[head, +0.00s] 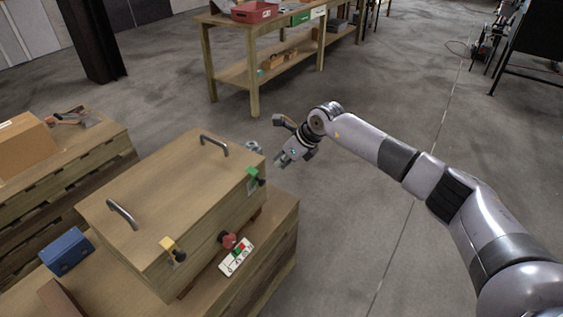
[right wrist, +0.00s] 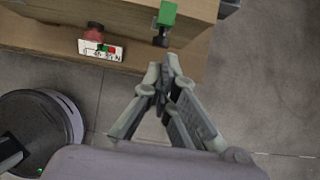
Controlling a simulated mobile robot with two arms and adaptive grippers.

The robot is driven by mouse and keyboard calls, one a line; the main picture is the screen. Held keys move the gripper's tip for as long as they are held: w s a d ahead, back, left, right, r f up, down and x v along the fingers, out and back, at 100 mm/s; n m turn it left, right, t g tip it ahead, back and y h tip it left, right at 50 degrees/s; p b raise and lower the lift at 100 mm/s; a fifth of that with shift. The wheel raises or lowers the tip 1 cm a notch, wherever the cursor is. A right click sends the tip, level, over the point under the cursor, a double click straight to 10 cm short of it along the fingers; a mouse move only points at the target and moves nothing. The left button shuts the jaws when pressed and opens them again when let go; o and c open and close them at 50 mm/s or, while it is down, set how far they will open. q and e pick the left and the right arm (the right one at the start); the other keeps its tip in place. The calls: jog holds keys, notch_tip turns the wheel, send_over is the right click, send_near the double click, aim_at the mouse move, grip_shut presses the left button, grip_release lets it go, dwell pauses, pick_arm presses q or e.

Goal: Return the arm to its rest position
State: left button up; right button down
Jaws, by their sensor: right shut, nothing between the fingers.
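My right arm (head: 375,150) reaches in from the right in the head view. Its gripper (head: 282,161) hangs just right of the wooden box, apart from it. In the right wrist view the same gripper (right wrist: 165,72) is shut with nothing between its fingers, and its tips point toward the box's green latch (right wrist: 166,14). The wooden box (head: 165,195) has two dark handles on its lid, a green latch (head: 252,180) and a yellow latch (head: 168,245). My left gripper is not in view.
A blue case (head: 66,250) lies at the left. A workbench (head: 230,70) stands at the back. The floor around my right arm is open.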

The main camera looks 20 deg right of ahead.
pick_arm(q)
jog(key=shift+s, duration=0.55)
